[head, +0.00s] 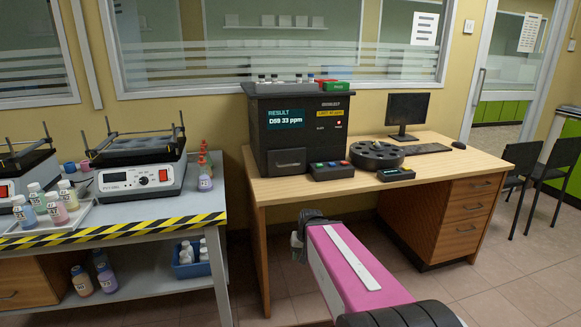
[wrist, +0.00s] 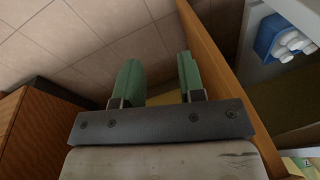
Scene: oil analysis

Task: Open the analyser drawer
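The analyser (head: 304,125) is a dark box on the wooden desk. Its screen reads "RESULT D09 33 ppm". The analyser drawer (head: 287,162) is low on its front left, with a handle, and looks closed. My gripper (head: 298,240) is in front of and below the desk edge, under the analyser and apart from it. In the wrist view my gripper (wrist: 158,76) has two green fingers spread apart with nothing between them. The drawer is not seen in the wrist view.
A button box (head: 331,170) and a round dark carousel (head: 376,154) stand right of the drawer on the desk (head: 430,165). A grey bench (head: 120,230) with bottles is at left. In the wrist view a wooden panel (wrist: 215,70) stands close beside my fingers.

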